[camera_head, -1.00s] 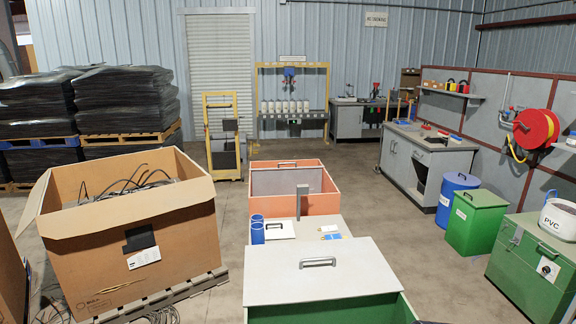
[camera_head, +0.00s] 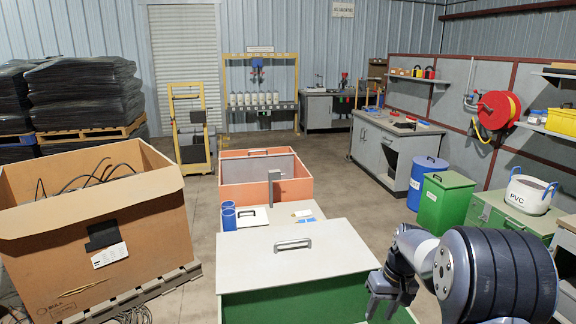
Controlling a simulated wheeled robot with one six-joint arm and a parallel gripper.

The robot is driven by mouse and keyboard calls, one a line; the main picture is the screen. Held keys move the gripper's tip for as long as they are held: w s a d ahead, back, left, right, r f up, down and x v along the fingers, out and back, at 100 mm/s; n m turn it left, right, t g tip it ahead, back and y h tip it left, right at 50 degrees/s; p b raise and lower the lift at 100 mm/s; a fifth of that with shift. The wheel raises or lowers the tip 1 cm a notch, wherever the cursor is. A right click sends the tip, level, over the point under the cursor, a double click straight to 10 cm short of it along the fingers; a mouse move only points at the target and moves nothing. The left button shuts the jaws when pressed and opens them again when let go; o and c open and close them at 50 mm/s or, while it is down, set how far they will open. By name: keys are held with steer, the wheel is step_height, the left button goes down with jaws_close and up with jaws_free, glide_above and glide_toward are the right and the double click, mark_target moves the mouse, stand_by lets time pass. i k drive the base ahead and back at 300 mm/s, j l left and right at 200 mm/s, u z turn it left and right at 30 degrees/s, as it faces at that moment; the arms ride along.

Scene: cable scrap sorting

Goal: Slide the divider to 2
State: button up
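The orange bin (camera_head: 293,190) stands mid-floor with an upright grey panel (camera_head: 257,174) across its inside, which looks like the divider. Any number marks there are too small to read. The near green bin (camera_head: 265,305) has a pale lid or panel (camera_head: 290,259) with a grey bar handle over its far part. My gripper (camera_head: 382,308) is at the lower right, beside the green bin's right side, pointing down. Its fingers look apart with nothing between them. It is well away from the orange bin.
A cardboard box of cables (camera_head: 95,225) stands left. A green container (camera_head: 446,201) and blue barrel (camera_head: 428,178) stand right. Floor beyond the orange bin is clear.

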mark_target(236, 170)
steer(key=l+z, duration=0.2)
steer(key=l, duration=0.15)
steer(key=i+l+z, duration=0.15)
steer(key=l, duration=0.2)
steer(key=i+l+z, duration=0.4)
steer(key=l, duration=0.25)
steer(key=i+l+z, duration=0.3)
steer(key=i+l, duration=0.7)
steer(key=i+j+u, duration=0.15)
steer(key=i+u, duration=0.8)
steer(key=i+l+u, duration=0.2)
steer(key=i+u, duration=0.5)
steer(key=i, duration=1.4)
steer(key=i+l, duration=0.1)
steer(key=i, duration=1.55)
steer(key=i+u, duration=0.4)
steer(key=i+l+u, duration=0.1)
steer(key=i+u, duration=0.3)
steer(key=i, duration=0.2)
steer(key=i+l+u, duration=0.25)
steer(key=i+u, duration=0.85)
steer(key=u, duration=0.25)
steer(key=i+l+u, duration=0.25)
steer(key=u, duration=0.2)
steer(key=i, duration=0.05)
